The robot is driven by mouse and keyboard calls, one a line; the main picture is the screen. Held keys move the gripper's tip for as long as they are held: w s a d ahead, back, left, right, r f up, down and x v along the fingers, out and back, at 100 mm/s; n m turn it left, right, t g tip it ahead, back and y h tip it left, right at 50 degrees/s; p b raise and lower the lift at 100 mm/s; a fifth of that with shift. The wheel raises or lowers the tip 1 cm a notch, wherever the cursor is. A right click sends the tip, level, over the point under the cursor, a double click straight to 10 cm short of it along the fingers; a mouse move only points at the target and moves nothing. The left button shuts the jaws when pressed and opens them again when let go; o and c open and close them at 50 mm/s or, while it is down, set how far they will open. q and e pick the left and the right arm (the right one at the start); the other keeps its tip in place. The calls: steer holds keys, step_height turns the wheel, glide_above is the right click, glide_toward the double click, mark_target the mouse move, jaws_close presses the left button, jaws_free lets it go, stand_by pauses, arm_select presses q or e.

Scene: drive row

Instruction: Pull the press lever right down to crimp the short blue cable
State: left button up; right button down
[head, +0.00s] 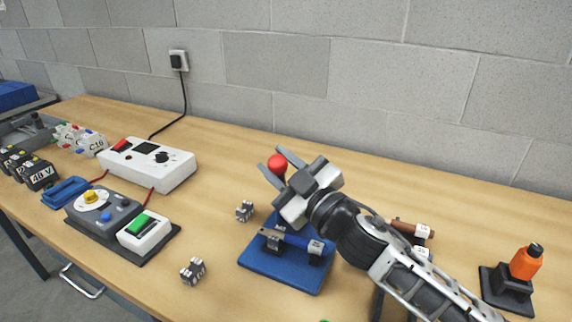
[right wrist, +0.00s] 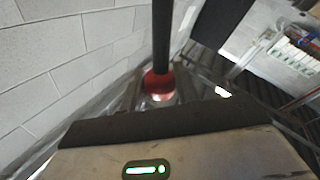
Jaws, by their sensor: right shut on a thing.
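The press stands on a blue base plate (head: 270,270) on the bench. A short blue cable (head: 296,238) lies across it, with a dark fitting at its left end and a blue labelled block at its right. The lever's red ball knob (head: 278,163) is raised above the press. My right gripper (head: 276,164) is shut on the knob. In the right wrist view the red knob (right wrist: 159,86) sits between the fingers, with the black lever shaft (right wrist: 162,35) running from it. My arm hides much of the lever and press in the head view. My left gripper is not in view.
Two small grey connectors (head: 193,271) (head: 244,211) lie left of the press. A white supply box (head: 148,165) and a grey control box with a green button (head: 143,224) stand further left. An orange-topped device (head: 526,262) stands at the right. A block wall runs behind.

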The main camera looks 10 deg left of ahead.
steer(key=shift+s+a+f+n+y+b, duration=0.1)
steer(key=shift+s+a+f+n, duration=0.15)
steer(key=shift+s, duration=0.3)
steer(key=shift+s+a+f+n+y+b, duration=0.15)
steer(key=shift+s+f, duration=0.15)
steer(key=shift+s, duration=0.25)
steer(key=shift+s+a+f+n+y+b, duration=0.1)
steer(key=shift+s+a+f+n, duration=0.15)
steer(key=shift+s, duration=0.3)
steer(key=shift+d, duration=0.1)
steer(key=c, duration=1.1)
jaws_free()
steer(key=shift+d, duration=0.1)
steer(key=b+v, duration=0.2)
steer(key=v, duration=1.3)
steer(key=shift+s+d+b, duration=0.25)
steer(key=shift+s+b, duration=0.05)
steer(key=shift+b, duration=0.1)
